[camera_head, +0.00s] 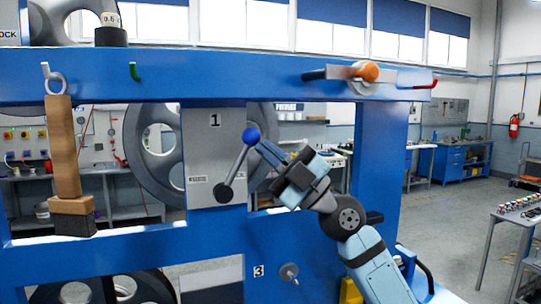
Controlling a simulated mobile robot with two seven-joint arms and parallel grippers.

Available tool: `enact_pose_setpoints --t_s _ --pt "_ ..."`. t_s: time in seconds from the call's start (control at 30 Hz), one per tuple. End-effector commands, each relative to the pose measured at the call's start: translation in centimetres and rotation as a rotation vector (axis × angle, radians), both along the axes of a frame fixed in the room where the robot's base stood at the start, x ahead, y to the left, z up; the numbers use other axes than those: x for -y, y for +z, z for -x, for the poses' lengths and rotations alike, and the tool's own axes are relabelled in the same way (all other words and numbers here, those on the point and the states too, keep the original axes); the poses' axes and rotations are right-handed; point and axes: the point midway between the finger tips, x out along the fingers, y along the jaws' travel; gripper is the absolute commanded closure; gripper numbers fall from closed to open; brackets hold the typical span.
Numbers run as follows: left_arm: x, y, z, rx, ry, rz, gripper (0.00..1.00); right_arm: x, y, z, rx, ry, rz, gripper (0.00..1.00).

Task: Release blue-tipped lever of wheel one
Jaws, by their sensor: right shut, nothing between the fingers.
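The blue-tipped lever has a blue ball (251,136) at its upper end and a dark rod (237,167) slanting down left to a round pivot (223,193). It sits on the grey plate (200,150) marked 1. The grey spoked wheel (150,125) behind that plate is partly hidden. My right gripper (264,149) comes in from the lower right. Its fingers are shut and empty, with the tips close beside the ball on its right. I cannot tell whether they touch it. My left gripper is not in view.
A blue frame (250,90) surrounds the plate. A lever with an orange knob (366,72) is on its top beam at right. A wooden block (64,150) hangs at left. Plate 3 (212,280) is below. Floor at right is open before a table (515,215).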

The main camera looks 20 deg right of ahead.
Motion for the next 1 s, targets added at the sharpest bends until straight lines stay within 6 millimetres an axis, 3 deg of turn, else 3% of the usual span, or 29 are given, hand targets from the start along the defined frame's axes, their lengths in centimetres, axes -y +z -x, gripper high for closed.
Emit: enact_pose_setpoints --t_s 0.5,0.9,1.0 --pt "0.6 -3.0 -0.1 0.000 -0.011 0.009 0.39 -3.2 2.5 0.2 0.020 -0.004 0.407 1.00" --pt "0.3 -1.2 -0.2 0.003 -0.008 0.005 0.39 -6.8 3.8 0.3 0.030 -0.002 0.767 1.00" --pt "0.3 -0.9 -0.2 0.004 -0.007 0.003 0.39 -7.7 3.5 0.3 0.028 0.001 0.781 1.00"
